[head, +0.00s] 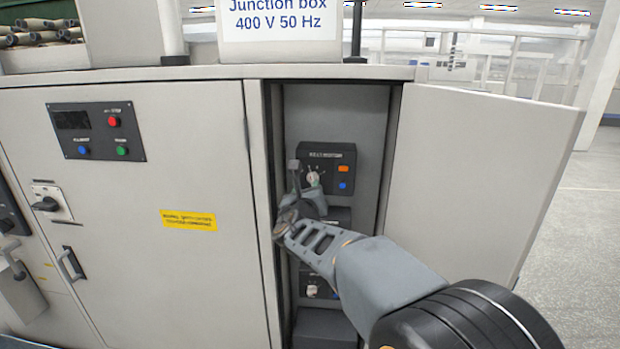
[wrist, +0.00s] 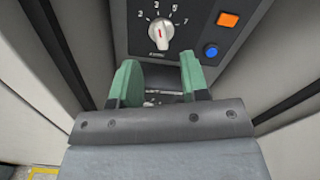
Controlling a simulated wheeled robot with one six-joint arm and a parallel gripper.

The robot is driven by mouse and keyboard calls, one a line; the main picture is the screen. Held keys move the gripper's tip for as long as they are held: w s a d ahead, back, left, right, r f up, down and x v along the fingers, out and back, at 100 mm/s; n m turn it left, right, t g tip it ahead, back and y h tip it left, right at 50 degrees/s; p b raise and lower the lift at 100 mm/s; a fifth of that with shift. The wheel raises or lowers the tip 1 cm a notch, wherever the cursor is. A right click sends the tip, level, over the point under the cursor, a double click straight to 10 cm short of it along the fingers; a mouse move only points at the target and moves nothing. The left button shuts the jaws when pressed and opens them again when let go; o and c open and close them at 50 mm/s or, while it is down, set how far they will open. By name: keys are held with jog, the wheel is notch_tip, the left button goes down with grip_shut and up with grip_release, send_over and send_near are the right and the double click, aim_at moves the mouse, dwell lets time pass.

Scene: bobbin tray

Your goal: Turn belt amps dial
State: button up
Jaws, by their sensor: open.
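The white dial (wrist: 160,34) with a red pointer line sits on a dark panel at the top of the wrist view. Its pointer stands roughly upright among printed numbers. In the head view the dial (head: 313,179) shows on the upper panel (head: 327,155) inside the open cabinet; the panel's label is too small to read surely. My gripper (wrist: 160,82) is open and empty, its two green fingers spread just below the dial in the wrist view. In the head view my gripper (head: 306,188) is close in front of the panel. I cannot see it touching the dial.
An orange button (wrist: 228,19) and a blue button (wrist: 210,50) are right of the dial. The cabinet door (head: 480,170) stands open at the right. Lower panels with another white dial (head: 312,291) are partly hidden by my arm. The cabinet's side walls are close.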

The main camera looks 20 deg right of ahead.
aim_at(311, 179)
jog(key=p+x, duration=0.1)
jog(key=x, duration=0.5)
jog(key=shift+w+d, duration=0.15)
jog(key=shift+w, duration=0.1)
jog(key=shift+c, duration=0.3)
